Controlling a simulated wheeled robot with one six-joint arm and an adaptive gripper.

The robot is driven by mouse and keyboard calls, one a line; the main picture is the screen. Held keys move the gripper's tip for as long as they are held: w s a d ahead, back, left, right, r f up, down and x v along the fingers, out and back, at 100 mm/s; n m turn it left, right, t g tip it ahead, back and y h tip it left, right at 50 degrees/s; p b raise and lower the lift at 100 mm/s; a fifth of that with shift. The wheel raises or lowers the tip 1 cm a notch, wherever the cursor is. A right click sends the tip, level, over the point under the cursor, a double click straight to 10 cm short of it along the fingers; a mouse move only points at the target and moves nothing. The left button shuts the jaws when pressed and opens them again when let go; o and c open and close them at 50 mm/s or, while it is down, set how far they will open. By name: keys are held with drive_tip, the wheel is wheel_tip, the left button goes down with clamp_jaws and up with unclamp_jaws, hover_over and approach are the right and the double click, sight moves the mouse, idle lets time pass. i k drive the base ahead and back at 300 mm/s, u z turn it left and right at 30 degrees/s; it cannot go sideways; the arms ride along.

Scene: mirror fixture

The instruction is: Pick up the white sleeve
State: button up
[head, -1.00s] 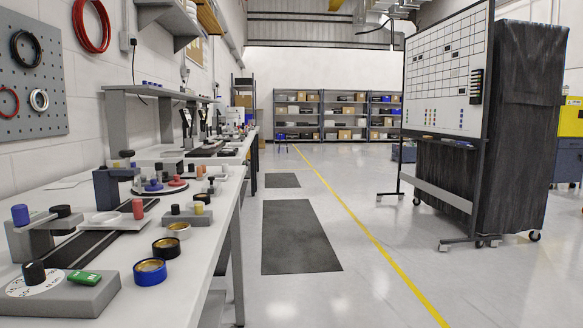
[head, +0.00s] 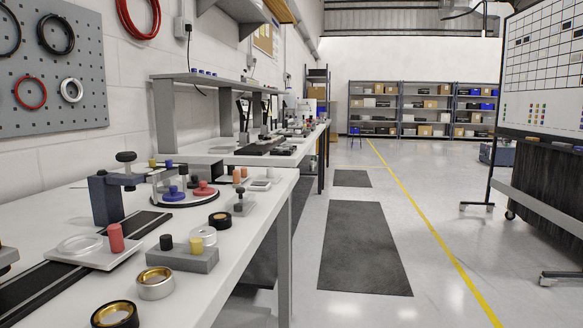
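A short white or pale silver ring with a gold-coloured inside (head: 155,283) sits on the near white workbench (head: 255,215), close to its right edge. It looks like the white sleeve. A black ring with a gold-coloured inside (head: 115,315) stands nearer, cut by the bottom edge of the view. The pale ring stands apart from a grey block (head: 182,258) that carries a black peg and a yellow peg. A clear or whitish round piece (head: 204,235) is just behind the yellow peg. My gripper is not in view.
A white tray with a red cylinder (head: 116,238), a dark clamp stand (head: 105,200) and a round turntable (head: 185,197) stand on the bench. Another bench continues behind. The floor right of the benches is open, with dark mats (head: 362,248). A whiteboard (head: 545,75) stands at right.

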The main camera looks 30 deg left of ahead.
sight(271, 170)
drive_tip(key=i, duration=2.25)
drive_tip(key=u, duration=2.85)
